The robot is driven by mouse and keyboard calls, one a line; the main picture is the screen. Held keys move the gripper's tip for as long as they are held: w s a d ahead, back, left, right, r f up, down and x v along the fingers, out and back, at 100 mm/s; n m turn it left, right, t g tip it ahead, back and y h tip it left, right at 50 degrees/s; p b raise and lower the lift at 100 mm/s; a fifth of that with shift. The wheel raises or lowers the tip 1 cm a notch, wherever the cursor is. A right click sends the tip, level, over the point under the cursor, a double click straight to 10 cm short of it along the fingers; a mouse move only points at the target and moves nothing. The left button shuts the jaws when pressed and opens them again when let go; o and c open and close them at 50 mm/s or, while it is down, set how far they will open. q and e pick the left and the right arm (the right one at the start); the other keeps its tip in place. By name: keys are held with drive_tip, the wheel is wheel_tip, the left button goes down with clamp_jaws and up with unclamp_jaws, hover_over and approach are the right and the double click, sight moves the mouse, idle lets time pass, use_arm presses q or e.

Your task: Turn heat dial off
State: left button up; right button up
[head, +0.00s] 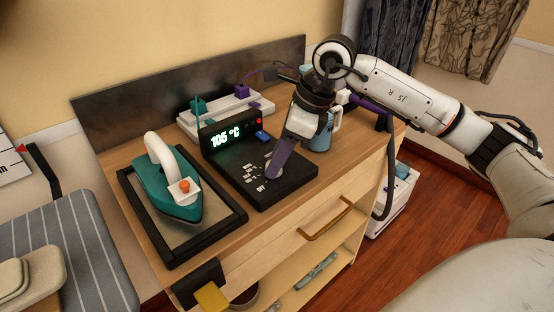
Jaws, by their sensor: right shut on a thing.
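The black control box (297,184) stands on the wooden cabinet top. Its raised panel has a lit green display (226,138) that reads 105 °C, a blue button (262,135) and a small red light (259,121). The heat dial is mostly hidden under my right gripper (274,174), which reaches down onto the flat front part of the box and is shut on it. White markings (251,173) show just left of the fingertips. My left gripper is not in view.
A teal iron (160,186) rests on a black-framed plate left of the box. A blue mug (321,137) stands close behind my right gripper. A white power strip (222,112) lies at the back. A striped ironing board (75,250) is at far left.

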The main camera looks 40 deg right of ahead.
drive_tip(key=shift+n, duration=0.5)
drive_tip(key=shift+g, duration=0.3)
drive_tip(key=o, duration=1)
drive_tip(key=shift+o, duration=0.2)
drive_tip(key=v, duration=1)
drive_tip(key=shift+d, duration=0.2)
drive_tip(key=shift+s+r, duration=0.1)
